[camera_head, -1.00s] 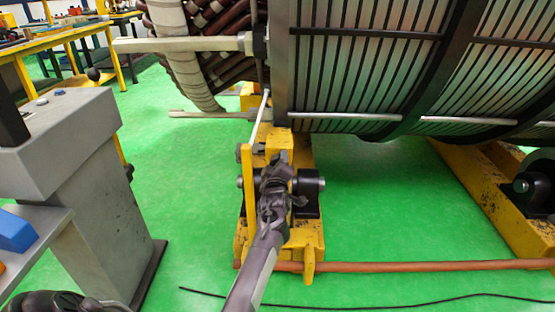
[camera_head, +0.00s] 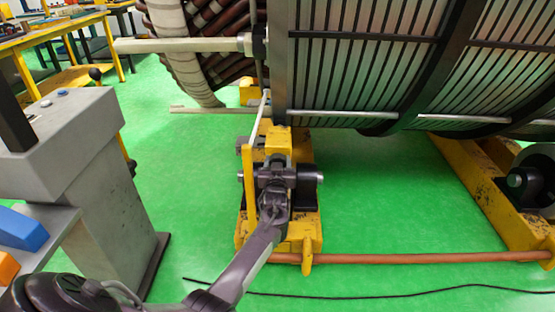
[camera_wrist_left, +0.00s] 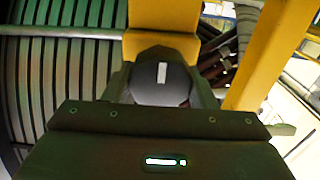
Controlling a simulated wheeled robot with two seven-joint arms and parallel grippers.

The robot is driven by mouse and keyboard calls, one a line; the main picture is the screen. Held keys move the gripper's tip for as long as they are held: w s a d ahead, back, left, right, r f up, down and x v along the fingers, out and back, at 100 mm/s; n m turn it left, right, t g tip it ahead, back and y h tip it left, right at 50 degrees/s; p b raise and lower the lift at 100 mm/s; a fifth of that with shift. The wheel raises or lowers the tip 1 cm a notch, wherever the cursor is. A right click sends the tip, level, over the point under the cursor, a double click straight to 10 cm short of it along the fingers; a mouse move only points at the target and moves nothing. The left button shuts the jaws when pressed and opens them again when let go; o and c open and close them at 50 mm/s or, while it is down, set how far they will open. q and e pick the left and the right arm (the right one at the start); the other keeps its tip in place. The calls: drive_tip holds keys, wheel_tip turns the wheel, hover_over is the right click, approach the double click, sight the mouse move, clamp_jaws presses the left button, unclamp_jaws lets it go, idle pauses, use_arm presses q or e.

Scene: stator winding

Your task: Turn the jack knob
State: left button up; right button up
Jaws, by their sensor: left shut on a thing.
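The jack knob (camera_wrist_left: 160,77) is a dark round cap with a light bar mark, seen in the left wrist view against a yellow block. In that view the fingers of my left gripper (camera_wrist_left: 160,85) lie on both sides of it, shut on it. In the head view my left gripper (camera_head: 275,178) reaches the front of the yellow jack stand (camera_head: 280,142). The gripper and wrist hide the knob there. My right gripper is not in view.
The large stator (camera_head: 370,60) rests above the stand. A grey console (camera_head: 75,150) stands at the left, with a blue box (camera_head: 20,230) near it. A reddish pipe (camera_head: 420,258) and a black cable (camera_head: 400,297) lie along the green floor.

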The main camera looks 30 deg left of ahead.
use_arm(q)
drive_tip(key=m+p, duration=0.1)
drive_tip(key=m, duration=0.4)
drive_tip(key=shift+m+p, duration=0.35)
drive_tip(key=shift+m, duration=0.05)
drive_tip(key=m, duration=0.2)
drive_tip(key=shift+d+f+m+p, duration=0.1)
drive_tip(key=shift+m+p, duration=0.2)
drive_tip(key=m+p, duration=0.1)
drive_tip(key=m, duration=0.3)
drive_tip(key=shift+m, duration=0.3)
drive_tip(key=m, duration=0.4)
drive_tip(key=shift+f+m+p, duration=0.15)
drive_tip(key=shift+m+p, duration=0.2)
drive_tip(key=shift+m, duration=0.05)
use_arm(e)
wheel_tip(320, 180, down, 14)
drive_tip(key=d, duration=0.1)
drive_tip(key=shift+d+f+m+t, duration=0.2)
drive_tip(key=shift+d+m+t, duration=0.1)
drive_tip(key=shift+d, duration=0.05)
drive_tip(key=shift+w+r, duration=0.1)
use_arm(q)
drive_tip(key=o, duration=1)
drive_tip(key=shift+w, duration=0.1)
drive_tip(key=shift+c, duration=0.2)
